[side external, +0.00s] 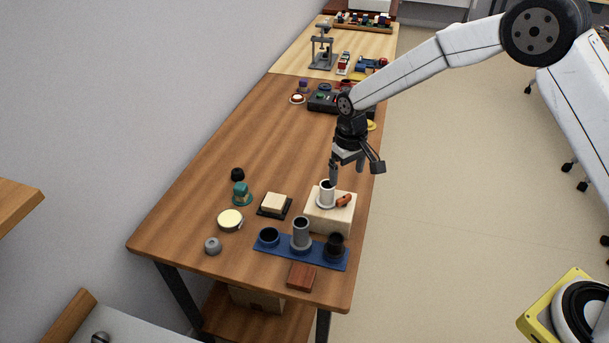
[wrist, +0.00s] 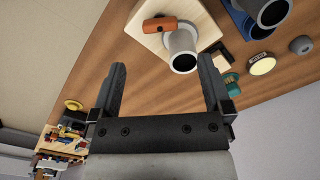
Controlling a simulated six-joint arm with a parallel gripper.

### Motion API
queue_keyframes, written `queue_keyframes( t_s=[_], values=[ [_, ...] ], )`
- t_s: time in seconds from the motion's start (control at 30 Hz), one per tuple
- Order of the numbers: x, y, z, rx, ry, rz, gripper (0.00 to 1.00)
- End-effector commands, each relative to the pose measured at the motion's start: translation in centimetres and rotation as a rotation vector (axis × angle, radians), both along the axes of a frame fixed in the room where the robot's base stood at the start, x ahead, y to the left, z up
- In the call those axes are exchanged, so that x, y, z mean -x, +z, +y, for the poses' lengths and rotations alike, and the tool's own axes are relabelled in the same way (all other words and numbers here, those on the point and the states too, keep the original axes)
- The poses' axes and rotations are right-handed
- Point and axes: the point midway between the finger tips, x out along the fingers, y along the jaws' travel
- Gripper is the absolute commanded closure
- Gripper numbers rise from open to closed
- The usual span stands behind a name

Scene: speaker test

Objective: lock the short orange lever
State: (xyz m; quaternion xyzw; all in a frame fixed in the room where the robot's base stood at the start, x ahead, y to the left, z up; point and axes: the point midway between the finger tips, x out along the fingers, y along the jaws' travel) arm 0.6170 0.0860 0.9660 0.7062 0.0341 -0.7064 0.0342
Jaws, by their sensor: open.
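The short orange lever (side external: 344,200) is on a pale wooden block (side external: 328,220), beside a white-grey upright cylinder (side external: 326,191). In the wrist view the orange lever (wrist: 160,25) lies across the block (wrist: 150,42), touching or close to the cylinder (wrist: 183,52); I cannot tell how it is joined. My gripper (side external: 346,175) is above and behind the block in the side view. In the wrist view its two fingers (wrist: 161,85) are wide apart with nothing between them, and the lever is beyond the fingertips.
A blue base (side external: 288,255) with several dark and grey cups stands in front of the block. A brown block (side external: 301,277), a cream-topped pad (side external: 274,204), a round yellow-faced disc (side external: 230,220) and a teal piece (side external: 241,194) are nearby. The table middle is clear.

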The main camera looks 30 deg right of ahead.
Motion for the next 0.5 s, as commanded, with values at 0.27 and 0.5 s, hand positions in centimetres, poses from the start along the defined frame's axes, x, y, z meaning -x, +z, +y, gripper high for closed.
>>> queue_keyframes(
  t_s=[0.27,0.5],
  values=[
    [0.00,-0.04,-0.02,0.000,0.053,0.000,0.46],
    [-0.01,-0.07,-0.11,0.000,0.277,0.000,0.46]
  ],
)
